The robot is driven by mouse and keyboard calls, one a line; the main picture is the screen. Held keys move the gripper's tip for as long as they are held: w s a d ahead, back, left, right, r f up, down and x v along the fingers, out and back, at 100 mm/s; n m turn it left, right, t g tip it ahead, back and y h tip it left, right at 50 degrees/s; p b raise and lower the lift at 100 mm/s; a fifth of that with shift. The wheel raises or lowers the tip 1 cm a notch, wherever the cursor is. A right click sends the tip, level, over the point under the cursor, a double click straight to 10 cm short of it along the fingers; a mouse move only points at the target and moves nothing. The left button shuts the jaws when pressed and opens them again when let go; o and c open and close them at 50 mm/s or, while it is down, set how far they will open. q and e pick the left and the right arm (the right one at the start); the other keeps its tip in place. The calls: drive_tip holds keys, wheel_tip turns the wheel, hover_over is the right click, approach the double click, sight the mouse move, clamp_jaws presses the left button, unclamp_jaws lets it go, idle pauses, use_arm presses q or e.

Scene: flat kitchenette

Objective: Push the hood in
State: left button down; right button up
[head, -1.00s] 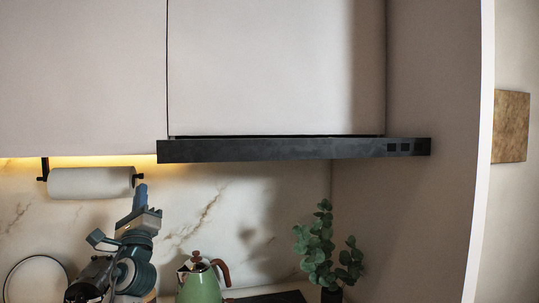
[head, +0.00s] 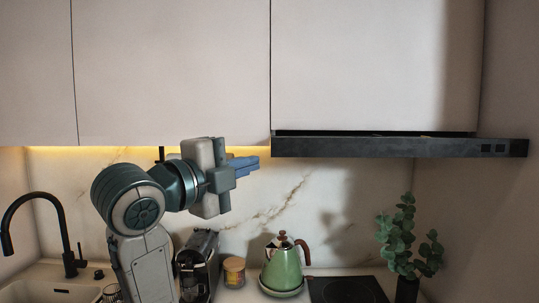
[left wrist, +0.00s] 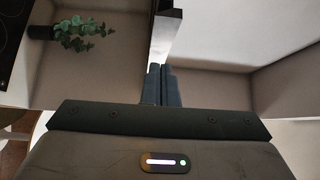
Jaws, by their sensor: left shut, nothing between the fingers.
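The hood (head: 400,147) is a long black bar under the white upper cabinet, with two small square buttons near its right end. It stands out from the cabinet front, and a dark gap shows along its top edge. My left gripper (head: 250,164) is shut and empty, its blue fingers pointing right, in front of and just left of the hood's left end, slightly below it. In the left wrist view the shut fingers (left wrist: 162,85) point at a dark-ended bar that looks like the hood (left wrist: 166,30). I cannot tell whether they touch. My right gripper is not in view.
White upper cabinets (head: 170,70) hang above. A green kettle (head: 282,265), a jar (head: 234,272), a coffee machine (head: 198,262), a black hob (head: 347,289) and a plant (head: 402,240) stand below. A black faucet (head: 40,215) is at the left.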

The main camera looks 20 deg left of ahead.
use_arm(q)
drive_tip(key=s+d+m+g+h, duration=0.1)
drive_tip(key=s, duration=0.2)
drive_tip(key=p, duration=0.5)
approach(307, 156)
drive_tip(key=d, duration=0.3)
drive_tip(key=w+p, duration=0.1)
drive_tip(key=w, duration=0.1)
drive_tip(key=w+a+p, duration=0.1)
drive_tip(key=w, duration=0.1)
drive_tip(key=shift+w+a+f, duration=0.1)
drive_tip(key=shift+w+a, duration=0.25)
drive_tip(key=shift+w, duration=0.05)
drive_tip(key=shift+d, duration=0.15)
